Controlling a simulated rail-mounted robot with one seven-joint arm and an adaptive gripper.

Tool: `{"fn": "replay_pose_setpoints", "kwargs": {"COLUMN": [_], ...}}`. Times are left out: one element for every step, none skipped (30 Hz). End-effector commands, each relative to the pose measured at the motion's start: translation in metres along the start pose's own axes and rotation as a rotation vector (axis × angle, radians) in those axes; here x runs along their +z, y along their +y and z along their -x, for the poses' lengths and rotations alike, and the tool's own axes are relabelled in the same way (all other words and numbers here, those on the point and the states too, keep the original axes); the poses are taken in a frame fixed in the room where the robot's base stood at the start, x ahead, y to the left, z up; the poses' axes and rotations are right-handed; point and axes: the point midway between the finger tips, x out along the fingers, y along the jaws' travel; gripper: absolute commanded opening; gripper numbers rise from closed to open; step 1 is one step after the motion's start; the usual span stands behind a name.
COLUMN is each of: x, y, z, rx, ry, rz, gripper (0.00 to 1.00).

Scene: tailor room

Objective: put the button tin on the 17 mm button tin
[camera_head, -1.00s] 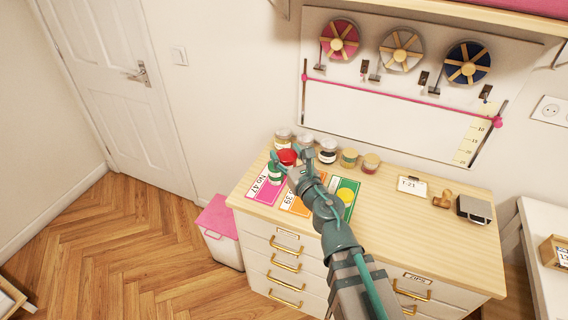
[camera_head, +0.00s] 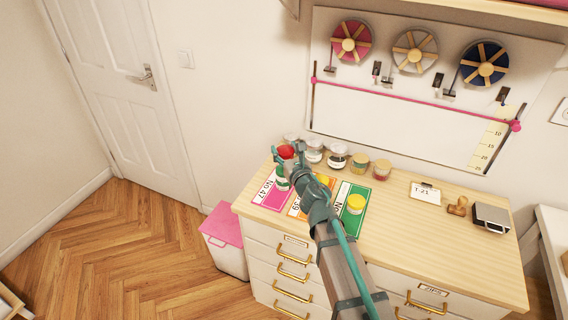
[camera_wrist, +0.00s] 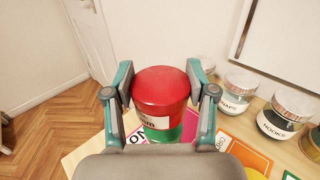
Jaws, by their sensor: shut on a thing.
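A red button tin (camera_head: 286,152) is between the two fingers of my gripper (camera_head: 288,150), which is shut on it. In the wrist view the red tin (camera_wrist: 160,92) is upright, with a white label whose text is partly readable as "mm". A green tin (camera_head: 282,181) is directly below it, over the pink card; it also shows in the wrist view (camera_wrist: 162,134). I cannot tell whether the two tins touch. The green tin's label is hidden. A yellow tin (camera_head: 356,203) stands on the green card at the right.
Pink (camera_head: 270,195), orange and green (camera_head: 347,190) cards lie on the wooden dresser top (camera_head: 430,240). Several lidded jars (camera_head: 336,157) stand in a row behind. A tag clipboard (camera_head: 425,193), a wooden stamp (camera_head: 458,206) and a grey box (camera_head: 491,218) are at the right.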

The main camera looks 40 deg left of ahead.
Motion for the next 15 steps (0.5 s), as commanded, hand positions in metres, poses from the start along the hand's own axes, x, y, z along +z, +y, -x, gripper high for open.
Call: {"fn": "replay_pose_setpoints", "kwargs": {"x": [-0.004, -0.004, -0.005, -0.007, -0.009, -0.013, -0.016, -0.021, -0.028, -0.032, -0.036, -0.04, -0.042, -0.044, -0.045], "y": [0.0, 0.0, 0.0, 0.0, 0.0, -0.001, -0.001, -0.001, -0.001, -0.001, -0.001, -0.001, -0.001, -0.001, -0.001], "z": [-0.003, -0.004, -0.005, -0.006, -0.008, -0.011, -0.013, -0.016, -0.013, -0.013, -0.013, -0.012, -0.012, -0.012, -0.012], "rx": [0.001, 0.001, 0.001, 0.001, 0.001, 0.001, 0.001, 0.001, 0.001, 0.001, 0.001, 0.001, 0.001, 0.001, 0.001], "ry": [0.0, 0.0, 0.0, 0.0, 0.0, 0.0, 0.001, 0.001, 0.002, 0.001, 0.001, 0.001, 0.0, 0.0, 0.0], "rz": [-0.002, -0.001, 0.0, 0.0, -0.002, -0.001, -0.001, -0.002, -0.002, -0.002, -0.002, -0.001, -0.002, -0.001, 0.0], "gripper": [0.18, 0.18, 0.18, 0.18, 0.18, 0.18, 0.18, 0.18, 0.18, 0.18, 0.18, 0.18, 0.18, 0.18, 0.18]}}
